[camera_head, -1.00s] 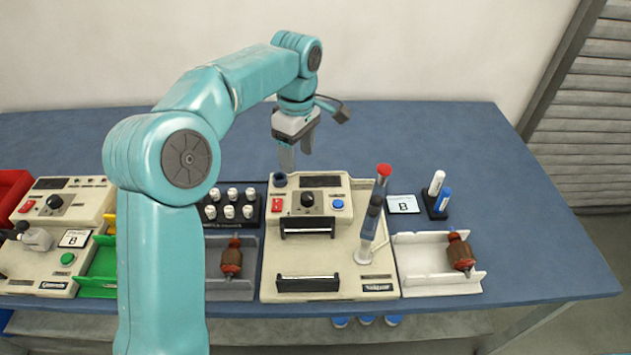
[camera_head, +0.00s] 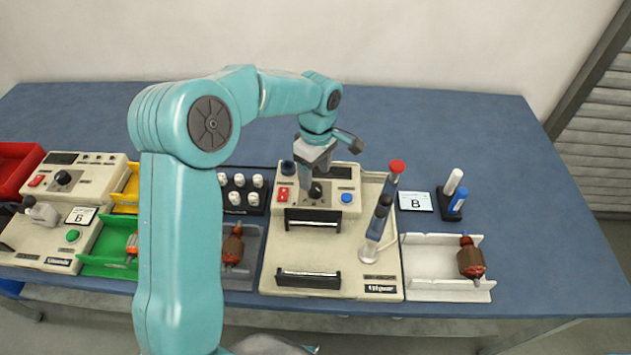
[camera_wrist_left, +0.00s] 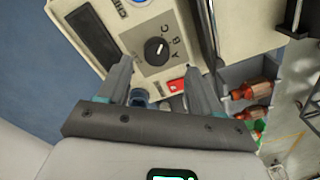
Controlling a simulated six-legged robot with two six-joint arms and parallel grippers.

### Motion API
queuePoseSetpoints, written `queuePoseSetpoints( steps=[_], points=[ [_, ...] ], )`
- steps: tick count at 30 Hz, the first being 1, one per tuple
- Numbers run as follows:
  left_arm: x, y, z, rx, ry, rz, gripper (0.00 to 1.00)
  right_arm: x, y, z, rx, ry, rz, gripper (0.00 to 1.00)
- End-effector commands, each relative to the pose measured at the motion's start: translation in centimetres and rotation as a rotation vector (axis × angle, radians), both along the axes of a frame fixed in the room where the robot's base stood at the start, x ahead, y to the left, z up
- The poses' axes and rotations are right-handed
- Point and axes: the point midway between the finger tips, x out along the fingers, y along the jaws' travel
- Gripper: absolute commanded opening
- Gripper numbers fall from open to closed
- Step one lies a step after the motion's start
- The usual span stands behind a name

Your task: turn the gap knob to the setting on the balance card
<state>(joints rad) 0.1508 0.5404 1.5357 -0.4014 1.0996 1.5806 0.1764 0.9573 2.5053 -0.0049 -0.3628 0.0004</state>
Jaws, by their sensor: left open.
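The gap knob (camera_wrist_left: 157,50) is a round black dial with a white mark, on a grey plate lettered A, B and C. I cannot tell for sure which letter the mark faces. In the head view my left gripper (camera_head: 312,186) hangs over the panel of the right-hand cream machine (camera_head: 345,245) and largely hides the knob (camera_head: 315,190). In the wrist view the left gripper (camera_wrist_left: 160,72) is open, its fingers apart, with the knob ahead between them and not gripped. A white card (camera_head: 415,202) reading B lies right of the machine. My right gripper is not in view.
A probe stand with a red-topped tool (camera_head: 396,168) rises beside the panel's right. A white tray (camera_head: 425,290) holds an armature. Left are white caps in a black rack (camera_head: 238,210), a green tray (camera_head: 95,262) and another machine with a B card (camera_head: 80,216).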

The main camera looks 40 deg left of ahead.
Motion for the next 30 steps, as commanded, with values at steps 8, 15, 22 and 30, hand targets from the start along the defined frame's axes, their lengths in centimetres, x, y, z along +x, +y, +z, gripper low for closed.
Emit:
queuePoseSetpoints(
  steps=[8, 15, 22, 30],
  points=[
    [0.1, 0.0, -4.2, 0.0, 0.002, 0.0, 0.65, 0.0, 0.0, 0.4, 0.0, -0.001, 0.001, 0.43],
    [0.2, 0.0, -4.9, 0.0, 0.0, 0.001, 0.65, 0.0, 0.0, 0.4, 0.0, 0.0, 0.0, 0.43],
    [0.2, 0.0, -4.9, 0.0, 0.0, 0.0, 0.32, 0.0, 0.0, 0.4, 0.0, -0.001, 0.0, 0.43],
    [0.2, 0.0, -4.8, 0.0, 0.001, -0.004, 0.09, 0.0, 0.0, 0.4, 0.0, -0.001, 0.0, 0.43]
  ],
)
